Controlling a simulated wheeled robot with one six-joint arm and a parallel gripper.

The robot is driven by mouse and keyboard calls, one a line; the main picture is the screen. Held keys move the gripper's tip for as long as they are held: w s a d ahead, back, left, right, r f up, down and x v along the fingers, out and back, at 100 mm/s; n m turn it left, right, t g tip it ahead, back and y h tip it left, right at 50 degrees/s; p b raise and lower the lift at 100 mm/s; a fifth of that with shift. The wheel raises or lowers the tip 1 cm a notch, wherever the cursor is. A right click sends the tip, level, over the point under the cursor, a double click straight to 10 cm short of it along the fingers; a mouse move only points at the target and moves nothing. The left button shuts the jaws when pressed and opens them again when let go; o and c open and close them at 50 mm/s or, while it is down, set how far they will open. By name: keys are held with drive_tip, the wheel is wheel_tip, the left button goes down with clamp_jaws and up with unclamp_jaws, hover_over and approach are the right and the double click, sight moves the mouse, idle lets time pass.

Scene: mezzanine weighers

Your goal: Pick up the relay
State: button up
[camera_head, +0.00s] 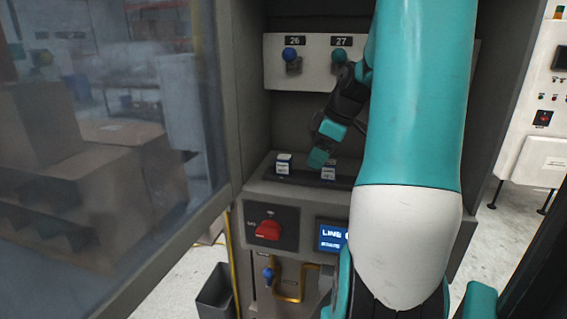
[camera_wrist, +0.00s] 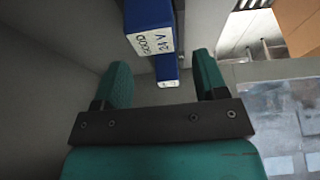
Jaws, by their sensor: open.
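Two small blocks with white labels stand on the cabinet's dark ledge in the head view, a left one (camera_head: 283,164) and a right one (camera_head: 328,170). I cannot tell which is the relay. My gripper (camera_head: 319,156) is just above the right block, partly hidden by its own links. In the wrist view, my gripper (camera_wrist: 160,72) is open, with teal fingers apart. A blue block with a white label reading "24 V" (camera_wrist: 151,40) lies ahead of the fingers. A second, smaller-looking blue block (camera_wrist: 167,73) shows between them. Neither is visibly gripped.
An open glazed door (camera_head: 110,130) fills the left. Cabinet walls enclose the ledge.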

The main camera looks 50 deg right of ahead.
sight(285, 157)
drive_tip(key=w, duration=0.1)
drive_tip(key=w+a, duration=0.1)
drive_tip(key=w+p, duration=0.1)
drive_tip(key=shift+w+a, duration=0.25)
drive_tip(key=shift+a, duration=0.05)
drive_tip(key=w, duration=0.1)
drive_tip(key=w+a+p, duration=0.1)
drive_tip(key=shift+w+a+r, duration=0.1)
drive_tip(key=shift+w+r, duration=0.05)
drive_tip(key=shift+w, duration=0.2)
drive_tip(key=shift+w+p+x, duration=0.2)
drive_tip(key=shift+p+x, duration=0.15)
drive_tip(key=shift+x, duration=1.4)
drive_tip(key=c, duration=1)
